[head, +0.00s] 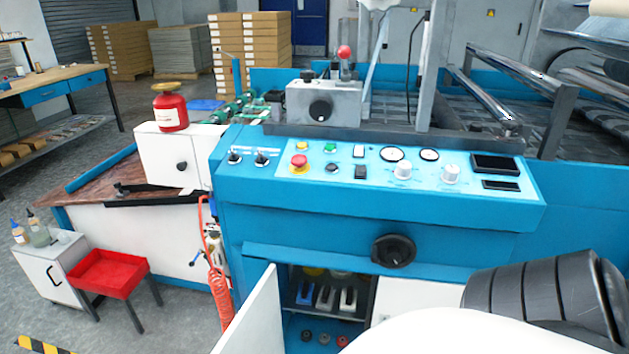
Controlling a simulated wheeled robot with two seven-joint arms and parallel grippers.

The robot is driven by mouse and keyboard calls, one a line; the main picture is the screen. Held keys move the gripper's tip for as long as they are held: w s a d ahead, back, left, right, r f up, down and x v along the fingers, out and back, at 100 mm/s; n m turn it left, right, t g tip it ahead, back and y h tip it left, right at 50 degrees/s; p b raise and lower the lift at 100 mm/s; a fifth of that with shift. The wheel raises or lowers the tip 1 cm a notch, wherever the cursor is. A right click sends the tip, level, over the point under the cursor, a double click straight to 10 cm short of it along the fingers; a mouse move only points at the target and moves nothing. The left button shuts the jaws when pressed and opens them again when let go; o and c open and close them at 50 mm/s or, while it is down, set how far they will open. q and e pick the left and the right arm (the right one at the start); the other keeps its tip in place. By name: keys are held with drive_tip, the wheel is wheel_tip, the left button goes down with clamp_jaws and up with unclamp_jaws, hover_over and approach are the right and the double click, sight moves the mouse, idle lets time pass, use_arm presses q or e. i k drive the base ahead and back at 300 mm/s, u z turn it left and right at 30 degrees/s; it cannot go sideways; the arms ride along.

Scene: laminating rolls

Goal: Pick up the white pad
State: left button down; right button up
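I cannot make out a white pad for certain in the head view. The blue machine's lower cabinet (291,333) stands open, with its white door (254,318) swung out to the left. The right part of the cabinet inside is partly hidden. Neither of my grippers shows in this view.
The control panel (329,179) with knobs and a red button tops the blue machine. A red tray stand (107,271) and a small white cabinet (49,264) stand at left. A coiled red hose (221,298) hangs near the door.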

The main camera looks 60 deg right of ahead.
sight(348, 303)
drive_tip(key=z, duration=0.5)
drive_tip(key=i, duration=0.95)
drive_tip(key=z, duration=0.8)
